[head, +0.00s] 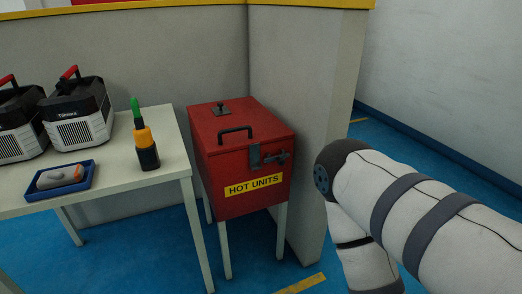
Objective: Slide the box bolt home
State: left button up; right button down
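The red box (228,190) stands on pale legs in the middle of the head view, with its lid down. Its front carries a yellow "HOT UNITS" label (254,186). A dark bolt (277,158) sits at the upper right of the front, beside a dark plate (254,157). At this size I cannot tell how far the bolt reaches into its catch. A black handle (235,132) and a small black knob (221,108) are on the lid. My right arm reaches in at the right, apart from the box in the picture. Neither gripper is in view.
A pale table (118,177) at left holds two units with red handles (80,112), a blue tray (62,192) with a grey-orange device, and an orange-black bottle-like tool (143,142) with a green tip. A grey partition (306,105) stands behind and right of the box.

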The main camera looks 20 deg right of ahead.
aim_at(281, 161)
jog(key=i+j+z, duration=0.1)
jog(key=i+l+z, duration=0.25)
jog(key=i, duration=0.25)
jog(key=i+l+z, duration=0.1)
jog(key=i+z, duration=0.15)
jog(key=i, duration=0.25)
